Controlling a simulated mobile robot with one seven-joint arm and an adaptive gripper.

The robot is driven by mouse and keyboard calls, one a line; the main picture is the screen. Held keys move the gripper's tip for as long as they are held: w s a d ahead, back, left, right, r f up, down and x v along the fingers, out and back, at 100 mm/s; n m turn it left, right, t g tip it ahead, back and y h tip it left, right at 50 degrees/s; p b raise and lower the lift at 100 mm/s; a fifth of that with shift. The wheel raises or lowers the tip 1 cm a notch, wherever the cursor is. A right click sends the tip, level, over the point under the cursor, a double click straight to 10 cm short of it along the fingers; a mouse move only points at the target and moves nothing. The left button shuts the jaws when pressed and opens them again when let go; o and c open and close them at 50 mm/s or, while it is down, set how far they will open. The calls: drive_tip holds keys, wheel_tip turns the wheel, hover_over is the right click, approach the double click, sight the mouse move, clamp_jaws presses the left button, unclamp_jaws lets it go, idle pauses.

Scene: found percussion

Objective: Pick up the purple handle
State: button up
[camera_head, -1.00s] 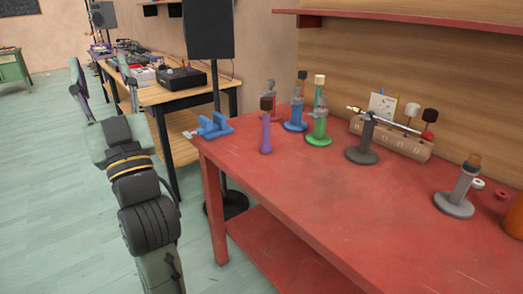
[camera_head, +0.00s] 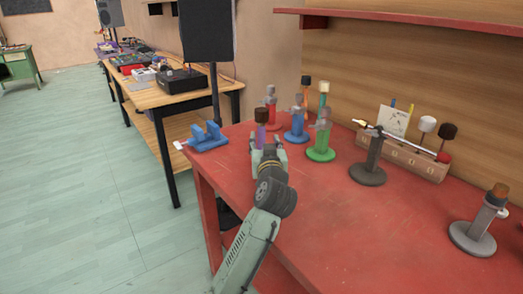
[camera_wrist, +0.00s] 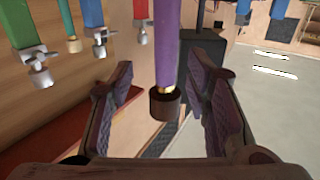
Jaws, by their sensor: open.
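The purple handle (camera_head: 261,134) stands upright near the left end of the red table, with a dark brown cap on top. My gripper (camera_head: 268,153) is low over the table in front of it and hides its lower part in the head view. In the wrist view, which looks upside down, the purple handle (camera_wrist: 168,50) lies between the two open fingers of my gripper (camera_wrist: 165,103), with its brown cap near the middle. I see a gap on both sides of the handle. The fingers do not touch it.
A blue holder (camera_head: 208,138) sits at the table's left corner. Red (camera_head: 271,107), blue (camera_head: 297,125) and green (camera_head: 321,145) stands are close behind and to the right. A grey stand (camera_head: 370,165) with a rod is farther right. The front middle of the red table (camera_head: 340,230) is clear.

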sight(262, 134)
drive_tip(key=w, duration=0.1)
drive_tip(key=w+p, duration=0.1)
drive_tip(key=w, duration=0.1)
drive_tip(key=w+a+p, duration=0.1)
drive_tip(key=shift+w+r, duration=0.25)
drive_tip(key=shift+r, duration=0.05)
drive_tip(key=shift+w+f, duration=0.1)
drive_tip(key=shift+w, duration=0.15)
drive_tip(key=shift+c, duration=0.3)
clamp_jaws()
